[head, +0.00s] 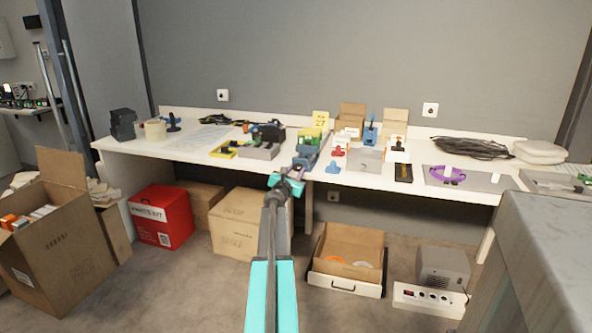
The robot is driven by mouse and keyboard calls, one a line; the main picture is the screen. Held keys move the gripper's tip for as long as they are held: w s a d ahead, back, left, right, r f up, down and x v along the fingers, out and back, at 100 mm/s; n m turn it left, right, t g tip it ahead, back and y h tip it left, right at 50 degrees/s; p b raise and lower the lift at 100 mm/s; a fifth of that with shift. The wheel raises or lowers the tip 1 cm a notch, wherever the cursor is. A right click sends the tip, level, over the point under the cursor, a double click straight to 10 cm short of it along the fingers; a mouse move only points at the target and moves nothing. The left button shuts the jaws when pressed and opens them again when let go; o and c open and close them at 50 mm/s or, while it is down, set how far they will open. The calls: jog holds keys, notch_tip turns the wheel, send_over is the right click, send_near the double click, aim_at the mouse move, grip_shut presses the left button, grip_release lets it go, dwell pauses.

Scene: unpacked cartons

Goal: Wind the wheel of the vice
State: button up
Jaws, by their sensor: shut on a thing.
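The blue vice (306,156) stands at the front edge of the long white workbench, near the middle of the head view. My arm reaches up to it from the bottom of the picture. My gripper (294,176) is at the near side of the vice, at the bench edge, and is shut on its wheel. The wheel is small here and mostly hidden by the gripper, so its angle cannot be told.
A grey block-like item (259,151) stands left of the vice, and a red piece (337,152) lies to its right. The white bench (190,150) carries several other items. Cardboard boxes (240,224) and an open drawer-like box (345,262) are on the floor below.

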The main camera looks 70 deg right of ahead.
dwell(0.3)
jog(key=o, duration=1)
jog(key=shift+o, duration=0.2)
jog(key=shift+a, duration=0.1)
jog(key=a, duration=1.3)
jog(key=shift+s+a+p, duration=0.3)
jog(key=shift+s, duration=0.1)
